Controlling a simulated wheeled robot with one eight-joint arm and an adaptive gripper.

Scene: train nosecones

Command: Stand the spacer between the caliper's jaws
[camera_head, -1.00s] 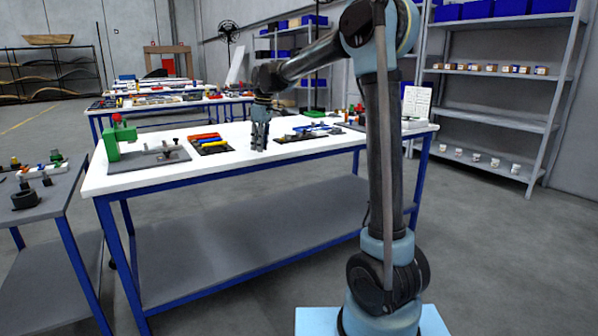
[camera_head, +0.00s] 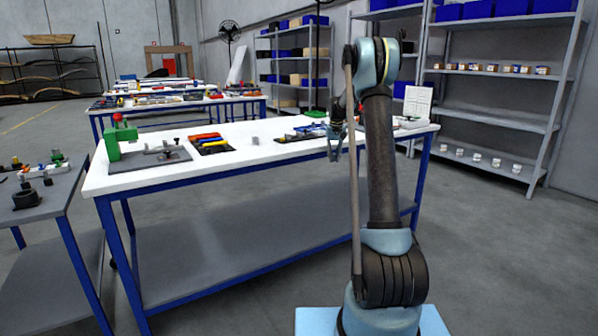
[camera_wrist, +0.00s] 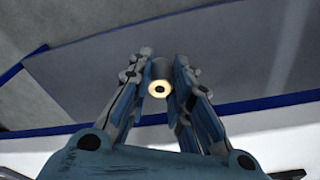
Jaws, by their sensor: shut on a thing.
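In the wrist view, a short grey cylinder with a pale yellow end face and a dark hole, which I take as the spacer (camera_wrist: 160,73), sits between my fingers. My gripper (camera_wrist: 163,62) is shut on it near the fingertips. In the head view my gripper (camera_head: 335,155) hangs at the front edge of the white bench, its fingers pointing down; the spacer is too small to make out there. A dark mat (camera_head: 290,137) with blue and grey tools lies just left of my gripper. I cannot tell which tool is the caliper.
A small grey piece (camera_head: 255,140) stands on the white bench (camera_head: 245,155). A green clamp-like tool (camera_head: 118,140), a grey mat (camera_head: 150,161) with metal parts and a tray of coloured tools (camera_head: 209,145) lie to the left. A white panel (camera_head: 417,102) stands at the right end.

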